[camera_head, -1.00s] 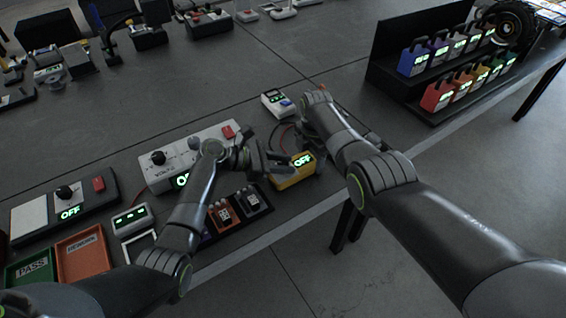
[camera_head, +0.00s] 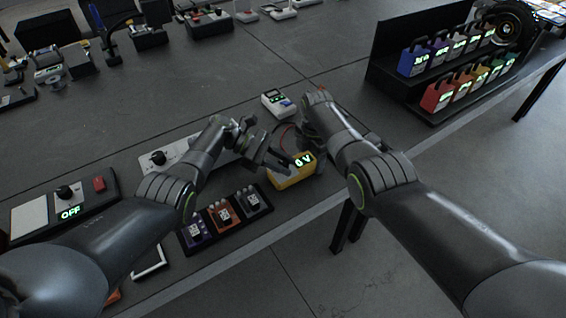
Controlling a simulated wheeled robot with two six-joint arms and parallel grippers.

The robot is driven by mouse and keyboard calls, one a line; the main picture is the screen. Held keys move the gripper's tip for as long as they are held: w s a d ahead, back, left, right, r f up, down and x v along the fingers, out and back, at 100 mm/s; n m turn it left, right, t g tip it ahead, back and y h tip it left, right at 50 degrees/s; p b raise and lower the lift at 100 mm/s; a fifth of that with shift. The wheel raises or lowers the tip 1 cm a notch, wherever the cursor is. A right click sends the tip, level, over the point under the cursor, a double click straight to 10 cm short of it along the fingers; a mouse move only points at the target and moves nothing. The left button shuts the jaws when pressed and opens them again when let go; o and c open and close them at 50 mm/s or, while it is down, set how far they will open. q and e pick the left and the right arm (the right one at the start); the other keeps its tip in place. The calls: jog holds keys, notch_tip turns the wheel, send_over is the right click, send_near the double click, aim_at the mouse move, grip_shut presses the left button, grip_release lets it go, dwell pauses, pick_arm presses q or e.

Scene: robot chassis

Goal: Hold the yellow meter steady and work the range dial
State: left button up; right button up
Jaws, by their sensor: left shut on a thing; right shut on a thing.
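The yellow meter (camera_head: 291,180) lies on the grey table near its front edge, and its lit display (camera_head: 304,160) reads 0 V. My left gripper (camera_head: 284,160) reaches over the meter's left side from the left. It is shut at the range dial, which is hidden by the fingers. My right gripper (camera_head: 317,160) is at the right side of the meter and is shut on it. Its fingers are partly hidden behind my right forearm. The meter sits flat on the table.
A black rack (camera_head: 208,236) with several small modules lies left of the meter. A white handheld device (camera_head: 277,103) and a red cable are behind it. A grey power unit (camera_head: 162,155) is partly covered by my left arm. A black shelf (camera_head: 385,75) stands back right.

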aim_at(282, 163)
pick_arm(q)
jog(key=shift+f+m+g, duration=0.15)
jog(key=shift+m+g, duration=0.15)
jog(key=shift+g, duration=0.2)
dwell(0.3)
jog(key=o, duration=1)
jog(key=shift+a, duration=0.1)
jog(key=shift+r, duration=0.2)
jog(key=shift+r, duration=4.9)
